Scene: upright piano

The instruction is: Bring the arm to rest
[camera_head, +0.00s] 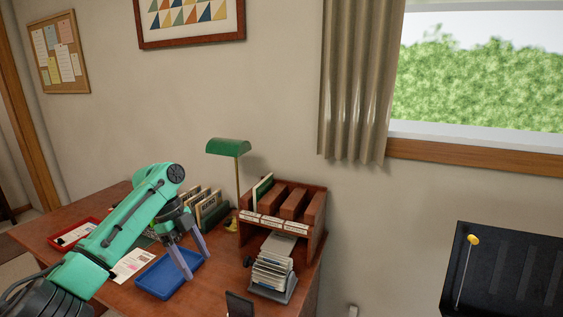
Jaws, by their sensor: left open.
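My left arm comes in from the left in green and dark grey, reaching over the desk. Its left gripper (192,260) points down with its two grey fingers apart and nothing between them. The fingers hang over or beside the blue tray (152,284); I cannot tell whether they touch it. The wooden desk (215,298) lies below the arm. My right gripper does not show.
A wooden sorter (314,238) with labelled slots stands at the desk's right back, a card file (272,272) before it. A green lamp (228,147), books (207,209) and a red tray (62,241) are near the arm. A black slatted surface (507,275) is at right.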

